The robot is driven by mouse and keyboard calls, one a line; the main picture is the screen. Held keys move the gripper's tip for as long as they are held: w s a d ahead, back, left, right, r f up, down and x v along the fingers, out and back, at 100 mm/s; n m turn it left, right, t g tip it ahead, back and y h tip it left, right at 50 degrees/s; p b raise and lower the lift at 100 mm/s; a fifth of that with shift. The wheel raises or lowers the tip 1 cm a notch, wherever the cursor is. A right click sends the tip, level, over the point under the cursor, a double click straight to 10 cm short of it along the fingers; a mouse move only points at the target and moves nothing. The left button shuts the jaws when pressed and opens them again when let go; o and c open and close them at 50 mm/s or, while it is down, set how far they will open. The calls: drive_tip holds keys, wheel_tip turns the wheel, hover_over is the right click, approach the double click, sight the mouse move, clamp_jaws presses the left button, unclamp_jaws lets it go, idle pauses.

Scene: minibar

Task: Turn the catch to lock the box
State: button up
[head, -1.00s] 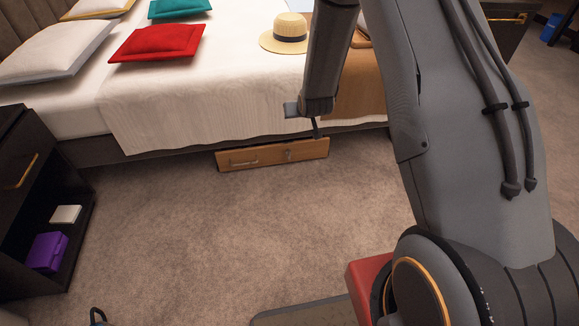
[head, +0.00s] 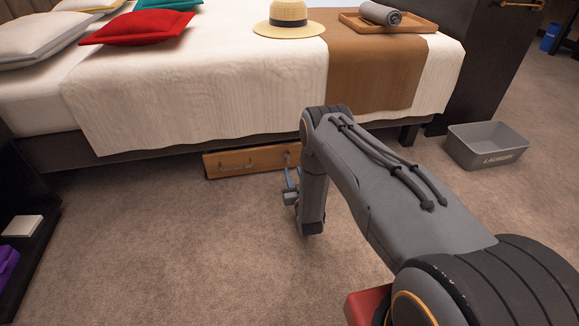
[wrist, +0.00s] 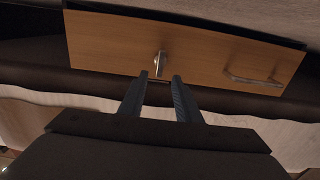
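The wooden box (head: 225,165) lies on the carpet under the bed's edge, its front facing out. A metal handle (wrist: 252,78) and a small metal catch (wrist: 160,63) are on that front. The wrist view shows the box upside down, with the handle to the right of the catch. My gripper (wrist: 161,76) is open, its two fingers apart and pointing at the front. The catch lies in line with the gap between the fingertips; I cannot tell whether they touch it. In the head view my gripper (head: 290,178) is low, at the box's right end.
The bed (head: 190,90) overhangs the box, with a straw hat (head: 288,18) and a wooden tray (head: 410,25) on top. A grey laundry bin (head: 487,148) stands on the right. A dark nightstand (head: 30,235) is at the left. The carpet before the box is clear.

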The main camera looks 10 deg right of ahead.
sight(289, 158)
drive_tip(key=w+b, duration=0.3)
drive_tip(key=w, duration=0.4)
drive_tip(key=shift+w+b, duration=0.3)
clamp_jaws()
